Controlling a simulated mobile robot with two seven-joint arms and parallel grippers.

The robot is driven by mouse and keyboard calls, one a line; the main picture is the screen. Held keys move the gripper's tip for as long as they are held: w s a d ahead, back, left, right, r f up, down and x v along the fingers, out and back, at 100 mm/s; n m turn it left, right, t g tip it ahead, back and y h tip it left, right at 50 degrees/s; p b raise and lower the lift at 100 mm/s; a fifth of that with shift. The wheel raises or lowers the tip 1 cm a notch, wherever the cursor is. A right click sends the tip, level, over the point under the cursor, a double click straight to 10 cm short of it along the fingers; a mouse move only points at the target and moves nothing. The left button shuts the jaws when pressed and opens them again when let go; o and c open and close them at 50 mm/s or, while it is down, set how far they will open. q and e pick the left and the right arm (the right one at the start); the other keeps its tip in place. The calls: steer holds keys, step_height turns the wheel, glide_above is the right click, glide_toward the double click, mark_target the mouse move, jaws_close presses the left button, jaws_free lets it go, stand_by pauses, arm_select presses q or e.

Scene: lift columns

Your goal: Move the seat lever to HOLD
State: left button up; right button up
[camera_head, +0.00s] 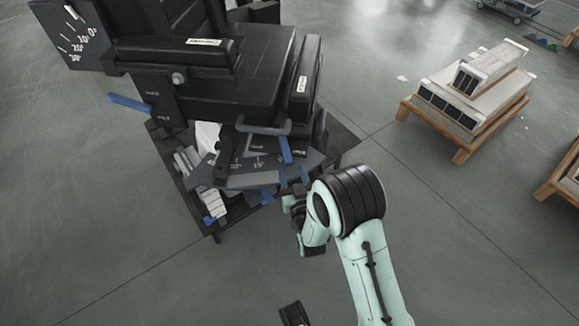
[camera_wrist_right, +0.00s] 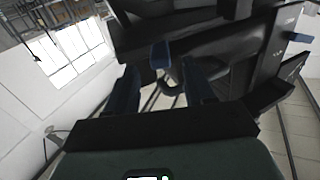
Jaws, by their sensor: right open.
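A dark padded seat (camera_head: 245,75) stands on a low platform. One blue lever (camera_head: 130,103) sticks out at its left side, beside small white labels too small to read surely. Another blue lever (camera_head: 286,149) hangs at the front, below the seat cushion, and a blue-ended lever also shows in the right wrist view (camera_wrist_right: 161,54). I cannot tell for sure which one is the seat lever. My right gripper (camera_head: 294,179) is open just below the front lever. In the wrist view its fingers (camera_wrist_right: 162,88) are apart and the lever's end appears beyond the gap; contact is unclear.
A dial plate (camera_head: 72,35) with white marks stands at the upper left. Angled dark plates with numbers (camera_head: 250,178) sit close to my right gripper. A wooden pallet (camera_head: 460,150) with pale blocks stands to the right. Open floor lies at the lower left. A dark part shows at the bottom edge, possibly mine.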

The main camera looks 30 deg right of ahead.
mark_target(289, 165)
steer(key=shift+x, duration=1.65)
jaws_close()
steer(key=shift+a, duration=0.1)
